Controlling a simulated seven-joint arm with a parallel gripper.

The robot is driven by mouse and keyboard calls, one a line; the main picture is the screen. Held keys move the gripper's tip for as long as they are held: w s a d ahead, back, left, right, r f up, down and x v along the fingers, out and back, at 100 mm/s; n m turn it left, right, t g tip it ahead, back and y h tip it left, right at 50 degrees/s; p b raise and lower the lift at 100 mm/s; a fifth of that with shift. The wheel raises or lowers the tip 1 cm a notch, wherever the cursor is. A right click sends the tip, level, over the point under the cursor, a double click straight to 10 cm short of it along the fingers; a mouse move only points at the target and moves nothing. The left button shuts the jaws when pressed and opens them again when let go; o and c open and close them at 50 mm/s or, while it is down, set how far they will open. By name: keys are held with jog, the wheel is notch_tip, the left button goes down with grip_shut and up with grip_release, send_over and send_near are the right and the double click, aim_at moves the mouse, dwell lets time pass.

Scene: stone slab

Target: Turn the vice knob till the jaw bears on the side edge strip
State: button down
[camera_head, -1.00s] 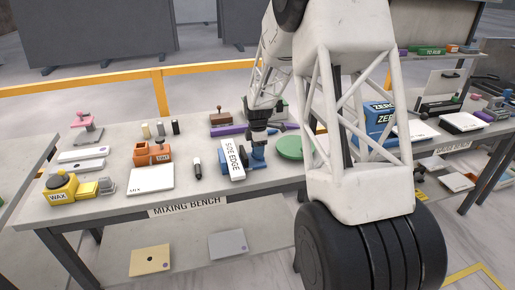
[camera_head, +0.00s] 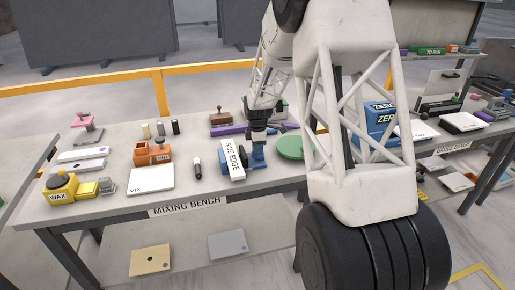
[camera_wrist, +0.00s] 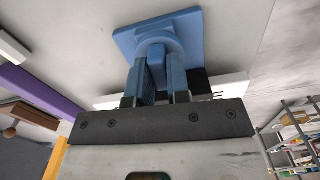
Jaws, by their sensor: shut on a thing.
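The white strip marked SIDE EDGE (camera_head: 232,160) stands in the blue vice (camera_head: 257,158) on the mixing bench. Blue vice parts show on both sides of the strip. My gripper (camera_head: 258,138) points down at the vice's right part, just right of the strip. In the wrist view, my gripper (camera_wrist: 157,78) is shut on the blue vice knob (camera_wrist: 157,54), with a finger on each side. A wide blue block of the vice (camera_wrist: 185,27) lies beyond the knob. White pieces show behind the fingers. The gap between jaw and strip is hidden.
A green disc (camera_head: 290,147) lies close right of the vice. A dark marker (camera_head: 197,168) and a white box (camera_head: 151,178) are to the left. A purple bar (camera_head: 228,131) and a brown stamp (camera_head: 219,116) are behind.

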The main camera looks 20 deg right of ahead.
jog(key=m, duration=0.3)
jog(key=shift+m, duration=0.4)
jog(key=m, duration=0.3)
jog(key=shift+m, duration=0.4)
jog(key=m, duration=0.6)
jog(key=shift+m, duration=0.3)
jog(key=c, duration=1.1)
grip_release()
jog(key=shift+r, duration=0.1)
jog(key=shift+r, duration=3.85)
